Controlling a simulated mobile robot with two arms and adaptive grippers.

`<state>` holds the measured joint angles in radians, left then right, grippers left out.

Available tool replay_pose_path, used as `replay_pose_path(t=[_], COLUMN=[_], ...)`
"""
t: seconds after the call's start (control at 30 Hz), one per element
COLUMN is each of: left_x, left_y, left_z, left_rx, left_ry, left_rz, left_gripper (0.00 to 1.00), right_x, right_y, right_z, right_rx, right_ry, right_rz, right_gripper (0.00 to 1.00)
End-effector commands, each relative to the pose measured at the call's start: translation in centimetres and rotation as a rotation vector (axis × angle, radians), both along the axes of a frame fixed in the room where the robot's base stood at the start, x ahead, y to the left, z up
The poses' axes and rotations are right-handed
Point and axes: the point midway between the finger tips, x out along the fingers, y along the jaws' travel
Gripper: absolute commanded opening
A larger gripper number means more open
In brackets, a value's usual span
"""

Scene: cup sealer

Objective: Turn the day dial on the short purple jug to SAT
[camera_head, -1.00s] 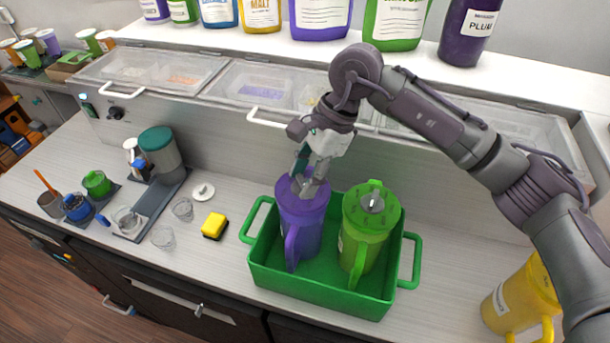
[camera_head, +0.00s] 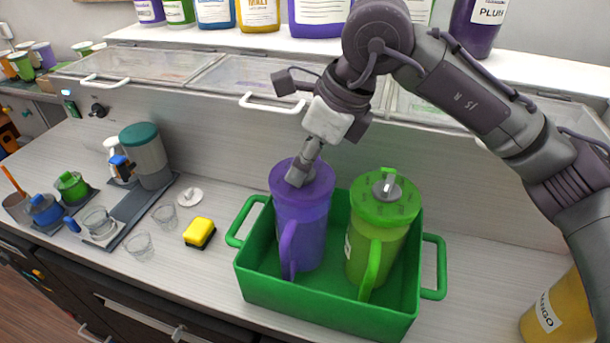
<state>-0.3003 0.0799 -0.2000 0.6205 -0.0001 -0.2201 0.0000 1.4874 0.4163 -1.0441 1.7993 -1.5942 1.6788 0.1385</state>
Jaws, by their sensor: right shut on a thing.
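The purple jug (camera_head: 303,218) stands upright in the left half of a green tray (camera_head: 325,306), its handle facing me. My right gripper (camera_head: 299,174) comes down from above and is shut on the day dial on the jug's lid. The fingers cover the dial, so its setting cannot be read. A green jug (camera_head: 378,236) stands beside it in the tray, with a grey dial (camera_head: 387,190) on its lid. My left gripper is not in view.
A yellow sponge (camera_head: 199,232) and a white lid (camera_head: 189,197) lie left of the tray, near small clear cups (camera_head: 139,245). A yellow mango jug (camera_head: 562,312) stands at the right front. Lidded bins (camera_head: 255,78) line the back.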

Motion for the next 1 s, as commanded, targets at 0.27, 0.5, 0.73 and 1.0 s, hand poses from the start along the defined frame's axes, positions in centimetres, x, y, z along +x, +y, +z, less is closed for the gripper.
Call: replay_pose_path(t=[0.27,0.5,0.73,1.0], left_x=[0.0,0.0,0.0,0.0], left_y=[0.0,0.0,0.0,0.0], left_z=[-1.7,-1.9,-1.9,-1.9], left_rx=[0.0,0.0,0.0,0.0], left_ry=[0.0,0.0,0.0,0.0], left_rz=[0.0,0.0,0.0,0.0], left_gripper=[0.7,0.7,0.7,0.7], right_x=[0.0,0.0,0.0,0.0], right_y=[0.0,0.0,0.0,0.0], right_z=[-0.1,0.1,0.1,0.1], right_rx=[0.001,0.0,0.001,0.0], right_ry=[-0.001,-0.001,0.0,0.0], right_rz=[-0.099,-0.123,-0.122,-0.122], right_gripper=[0.1,0.1,0.1,0.7])
